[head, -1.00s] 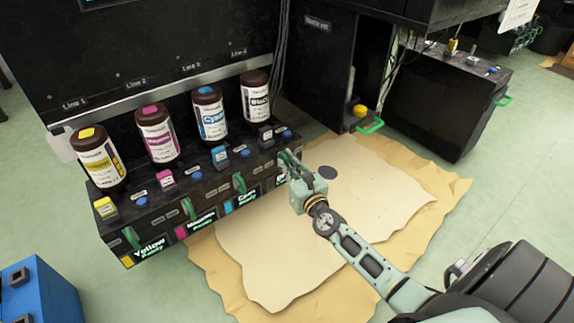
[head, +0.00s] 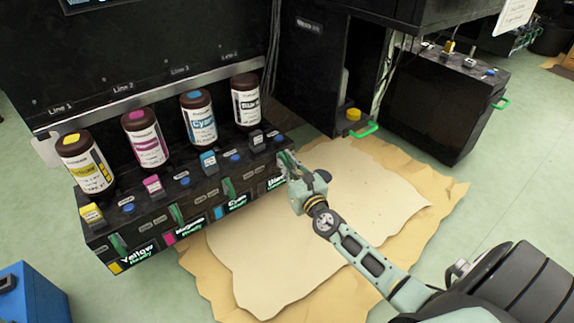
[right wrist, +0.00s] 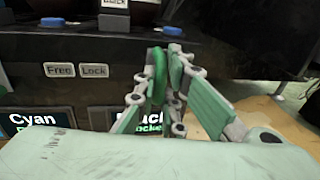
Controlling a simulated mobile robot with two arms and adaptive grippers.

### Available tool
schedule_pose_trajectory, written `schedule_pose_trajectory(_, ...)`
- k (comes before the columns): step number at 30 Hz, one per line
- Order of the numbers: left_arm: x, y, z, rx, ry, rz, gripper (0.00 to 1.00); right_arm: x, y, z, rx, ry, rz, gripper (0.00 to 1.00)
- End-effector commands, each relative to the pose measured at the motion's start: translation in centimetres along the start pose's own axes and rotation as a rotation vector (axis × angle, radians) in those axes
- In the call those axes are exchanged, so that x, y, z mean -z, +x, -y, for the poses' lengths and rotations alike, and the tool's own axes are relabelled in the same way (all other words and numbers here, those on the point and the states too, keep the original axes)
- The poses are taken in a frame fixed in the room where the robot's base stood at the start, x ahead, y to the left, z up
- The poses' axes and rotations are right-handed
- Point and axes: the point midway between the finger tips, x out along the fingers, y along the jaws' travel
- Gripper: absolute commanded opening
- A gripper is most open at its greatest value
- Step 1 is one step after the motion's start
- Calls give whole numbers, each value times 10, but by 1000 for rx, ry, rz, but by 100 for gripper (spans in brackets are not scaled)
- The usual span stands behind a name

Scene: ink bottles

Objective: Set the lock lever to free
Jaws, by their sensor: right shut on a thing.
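The black unit's lock lever shows as a green handle (right wrist: 160,72) between my right fingers in the right wrist view. My right gripper (head: 285,164) is shut on it at the right end of the ink station's front. The fingers hide much of the lever, so its exact setting is hard to tell. The labels "Free" (right wrist: 59,70) and "Lock" (right wrist: 94,71) sit left of the fingers. The black unit's screen (right wrist: 150,118) is partly covered by the fingers and shows only part of its text. My left gripper is not in view.
The ink station (head: 140,236) carries yellow (head: 87,163), magenta (head: 145,137), cyan (head: 200,117) and black (head: 246,100) bottles. Other green levers (head: 177,214) are on its front. A tan floor sheet (head: 380,195) lies before it. A dark cabinet (head: 440,105) stands at back right.

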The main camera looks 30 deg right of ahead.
Motion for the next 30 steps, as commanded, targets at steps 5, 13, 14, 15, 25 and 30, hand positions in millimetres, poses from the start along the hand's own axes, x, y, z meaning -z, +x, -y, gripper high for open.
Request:
schedule_pose_trajectory(5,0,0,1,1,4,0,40,-1,1,7,12,-4,2,13)
schedule_pose_trajectory(13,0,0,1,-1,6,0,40,-1,1,6,10,-3,2,17)
schedule_pose_trajectory(14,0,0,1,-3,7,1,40,-1,0,5,9,-3,2,17)
schedule_pose_trajectory(15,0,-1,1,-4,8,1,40,-1,0,5,9,-3,2,17)
schedule_pose_trajectory(25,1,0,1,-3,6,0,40,2,-42,4,7,-4,-3,17)
schedule_pose_trajectory(30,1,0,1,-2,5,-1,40,2,-76,4,8,-5,-2,17)
